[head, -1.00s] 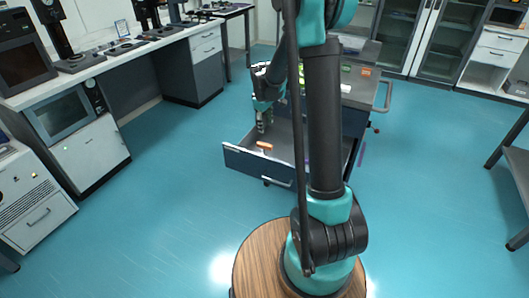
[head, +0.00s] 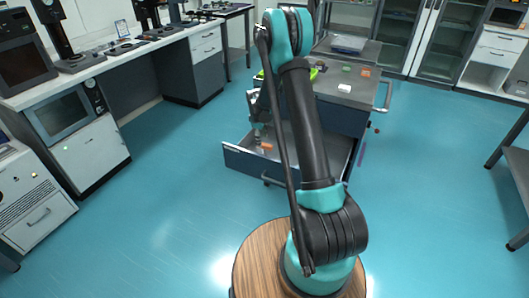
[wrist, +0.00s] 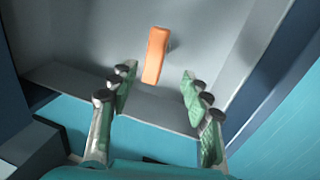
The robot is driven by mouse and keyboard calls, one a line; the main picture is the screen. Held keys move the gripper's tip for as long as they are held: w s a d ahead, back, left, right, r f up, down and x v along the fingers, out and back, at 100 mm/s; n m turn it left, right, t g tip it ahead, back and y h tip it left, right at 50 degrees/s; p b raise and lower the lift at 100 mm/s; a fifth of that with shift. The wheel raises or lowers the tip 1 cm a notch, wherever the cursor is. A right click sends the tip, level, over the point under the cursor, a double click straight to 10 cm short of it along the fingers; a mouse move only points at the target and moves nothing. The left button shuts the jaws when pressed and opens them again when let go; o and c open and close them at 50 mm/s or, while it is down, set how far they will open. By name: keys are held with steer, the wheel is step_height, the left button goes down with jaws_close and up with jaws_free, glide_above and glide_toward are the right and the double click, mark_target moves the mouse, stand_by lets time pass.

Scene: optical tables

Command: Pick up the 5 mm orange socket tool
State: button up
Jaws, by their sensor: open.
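The orange socket tool (wrist: 156,55) lies in the open drawer, its orange handle showing in the wrist view ahead of my fingertips. In the head view the orange tool (head: 266,146) shows as a small spot inside the drawer (head: 245,164), just right of my gripper (head: 256,138). In the wrist view my gripper (wrist: 158,92) is open, with fingers apart on the left and right and nothing between them. The handle's near end lies close to the gap between the fingertips. No size marking is readable on the tool.
The drawer's side wall (wrist: 262,60) rises close to the right of my fingers in the wrist view. The cart's top (head: 345,88) carries several small items. A workbench (head: 110,60) stands at the left.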

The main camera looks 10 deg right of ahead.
mark_target(263, 144)
steer(key=shift+w+d+f, duration=0.15)
steer(key=shift+w+f, duration=0.15)
steer(key=shift+f, duration=0.85)
steer(key=shift+w+d+f, duration=0.15)
steer(key=shift+w+f, duration=0.2)
steer(key=shift+f, duration=0.85)
steer(key=shift+w+d+f, duration=0.15)
steer(key=shift+w+f, duration=0.15)
steer(key=shift+f, duration=0.85)
jaws_close()
